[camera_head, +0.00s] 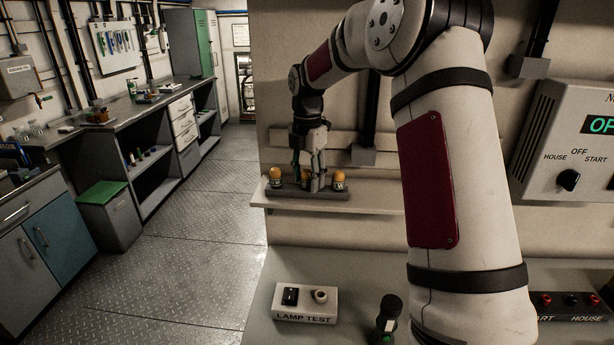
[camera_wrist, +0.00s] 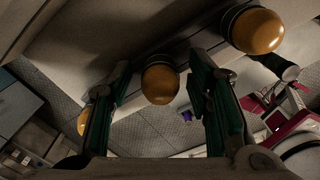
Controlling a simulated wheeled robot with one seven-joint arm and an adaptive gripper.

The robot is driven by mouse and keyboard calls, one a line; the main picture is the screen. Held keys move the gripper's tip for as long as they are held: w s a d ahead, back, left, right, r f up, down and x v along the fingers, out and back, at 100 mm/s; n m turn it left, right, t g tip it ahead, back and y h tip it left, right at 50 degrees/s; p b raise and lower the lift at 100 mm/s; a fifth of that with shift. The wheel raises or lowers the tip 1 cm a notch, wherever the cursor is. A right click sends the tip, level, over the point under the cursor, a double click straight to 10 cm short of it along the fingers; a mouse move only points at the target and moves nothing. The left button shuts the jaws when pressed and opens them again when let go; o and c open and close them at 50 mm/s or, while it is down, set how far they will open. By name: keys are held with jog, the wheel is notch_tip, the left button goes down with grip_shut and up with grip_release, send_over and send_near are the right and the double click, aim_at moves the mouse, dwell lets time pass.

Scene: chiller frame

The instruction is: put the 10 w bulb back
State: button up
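Three amber-domed bulbs are in a row on a dark rack (camera_head: 290,192) on the wall shelf. The left bulb (camera_head: 276,175) and right bulb (camera_head: 339,178) show clearly in the head view; the middle one is mostly hidden by my gripper (camera_head: 312,180). My gripper points down over the rack. In the wrist view, the middle bulb (camera_wrist: 160,82) is between my open fingers (camera_wrist: 160,90), with a visible gap on each side. The other bulbs show outside the fingers, one at upper right (camera_wrist: 258,30) and one at lower left (camera_wrist: 83,123). No wattage marking is readable.
Below the shelf, a bench (camera_head: 258,318) holds a lamp test box (camera_head: 306,303) with a black switch and a pale round socket, and a dark knobbed object (camera_head: 388,318). A control panel (camera_head: 570,140) is at right. Open floor lies to the left.

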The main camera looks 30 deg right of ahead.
aim_at(307, 170)
jog(key=shift+r, duration=0.1)
notch_tip(307, 170, up, 12)
jog(key=b, duration=0.3)
jog(key=s+a+r+m+t, duration=0.1)
jog(key=s+a+r+m, duration=0.2)
jog(key=s+a+m, duration=0.25)
jog(key=s+a+f+m+t, duration=0.2)
jog(key=s+m, duration=0.6)
jog(key=s, duration=0.4)
jog(key=s+a+f+m+t, duration=0.2)
jog(key=s+a+f+m, duration=0.2)
jog(key=s+a+m, duration=0.3)
jog(key=s+m, duration=0.2)
jog(key=s, duration=0.3)
jog(key=shift+s+f+t, duration=0.15)
jog(key=shift+s+t, duration=0.05)
jog(key=shift+t, duration=0.1)
